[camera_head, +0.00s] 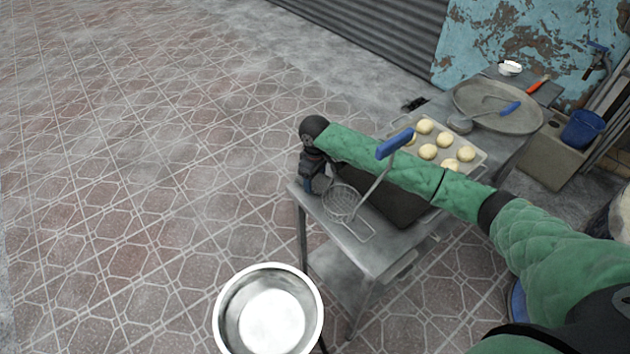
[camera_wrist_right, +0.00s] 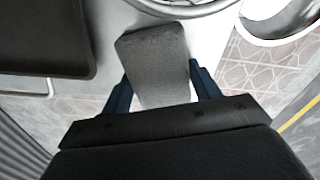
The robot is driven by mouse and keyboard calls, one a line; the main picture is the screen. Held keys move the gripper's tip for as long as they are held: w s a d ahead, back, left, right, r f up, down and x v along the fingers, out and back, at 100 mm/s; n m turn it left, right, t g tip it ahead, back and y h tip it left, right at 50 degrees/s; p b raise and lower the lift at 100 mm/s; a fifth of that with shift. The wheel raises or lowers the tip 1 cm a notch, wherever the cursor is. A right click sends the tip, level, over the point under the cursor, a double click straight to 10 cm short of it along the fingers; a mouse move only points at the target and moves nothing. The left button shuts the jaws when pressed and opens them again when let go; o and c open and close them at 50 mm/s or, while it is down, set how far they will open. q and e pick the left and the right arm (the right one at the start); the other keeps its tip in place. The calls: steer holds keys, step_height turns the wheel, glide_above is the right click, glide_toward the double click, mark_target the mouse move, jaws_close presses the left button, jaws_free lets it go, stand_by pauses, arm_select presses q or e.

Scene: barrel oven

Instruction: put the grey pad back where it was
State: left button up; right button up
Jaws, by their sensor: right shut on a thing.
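The grey pad (camera_wrist_right: 155,60) is a flat block with rounded corners. In the right wrist view it lies between the two blue fingers of my right gripper (camera_wrist_right: 160,92), which is shut on it. In the head view my right gripper (camera_head: 318,184) is over the far left corner of the metal table (camera_head: 375,252). The pad is hard to make out there. I cannot tell whether the pad touches the table. My left gripper is not in view.
A round mesh strainer (camera_head: 342,203) is close to the gripper. A dark tray (camera_head: 398,205) and a tray of dough balls (camera_head: 482,156) lie on the table. A steel bowl (camera_head: 268,308) is at the bottom.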

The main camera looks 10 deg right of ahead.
steer(key=shift+f, duration=0.15)
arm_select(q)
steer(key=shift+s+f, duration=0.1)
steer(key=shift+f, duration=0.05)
arm_select(e)
steer(key=o, duration=0.9)
steer(key=shift+o, duration=0.2)
steer(key=shift+r, duration=0.35)
step_height(320, 180, up, 3)
steer(key=p, duration=0.3)
steer(key=shift+f, duration=0.2)
step_height(320, 180, up, 4)
steer(key=p, duration=0.4)
steer(key=shift+r, duration=0.1)
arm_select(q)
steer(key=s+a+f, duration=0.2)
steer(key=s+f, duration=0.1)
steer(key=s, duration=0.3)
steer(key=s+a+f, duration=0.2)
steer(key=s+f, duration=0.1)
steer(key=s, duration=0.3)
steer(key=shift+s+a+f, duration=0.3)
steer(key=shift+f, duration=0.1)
arm_select(e)
steer(key=shift+r, duration=0.1)
